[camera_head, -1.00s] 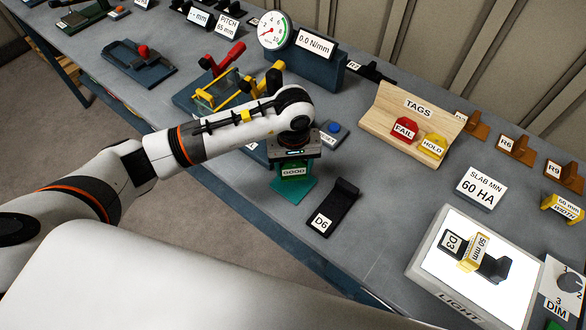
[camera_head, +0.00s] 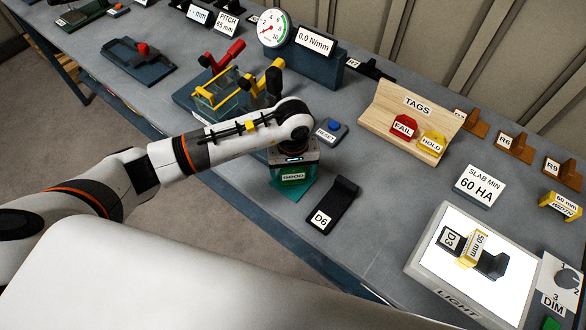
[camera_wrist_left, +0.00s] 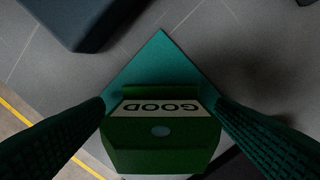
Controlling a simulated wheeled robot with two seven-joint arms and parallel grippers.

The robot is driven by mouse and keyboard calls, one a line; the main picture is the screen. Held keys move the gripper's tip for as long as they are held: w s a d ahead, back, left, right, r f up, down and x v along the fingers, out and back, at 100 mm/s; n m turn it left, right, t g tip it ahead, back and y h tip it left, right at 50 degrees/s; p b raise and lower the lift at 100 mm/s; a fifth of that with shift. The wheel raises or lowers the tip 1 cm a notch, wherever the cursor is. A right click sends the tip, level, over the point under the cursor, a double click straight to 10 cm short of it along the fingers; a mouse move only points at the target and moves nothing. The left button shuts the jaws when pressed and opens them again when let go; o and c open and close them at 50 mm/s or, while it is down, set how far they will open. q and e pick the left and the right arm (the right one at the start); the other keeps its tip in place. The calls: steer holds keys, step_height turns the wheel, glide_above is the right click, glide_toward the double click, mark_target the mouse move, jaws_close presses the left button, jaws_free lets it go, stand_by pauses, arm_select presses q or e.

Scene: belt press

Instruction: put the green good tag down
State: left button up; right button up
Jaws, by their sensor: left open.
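The green GOOD tag (camera_head: 292,177) stands on a teal square mat (camera_head: 294,192) near the front edge of the table, just left of the black D6 piece. In the left wrist view the tag (camera_wrist_left: 160,135) sits between two dark green fingers, over the teal mat (camera_wrist_left: 160,65). My left gripper (camera_head: 292,168) points down around the tag and is open, with the fingers on either side of it. The tag's lower edge looks to be on the mat. My right gripper is not in view.
The black D6 piece (camera_head: 334,205) lies right of the mat. A reset button box (camera_head: 331,130) is behind. A wooden TAGS rack (camera_head: 375,125) holds the red FAIL (camera_head: 403,126) and yellow HOLD (camera_head: 432,144) tags. A lit box (camera_head: 428,272) stands at right.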

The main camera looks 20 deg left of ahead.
arm_select(q)
steer(key=shift+r, duration=0.4)
step_height(320, 180, up, 11)
steer(key=b, duration=0.3)
steer(key=shift+f, duration=0.2)
steer(key=shift+r, duration=0.45)
steer(key=shift+d, duration=0.1)
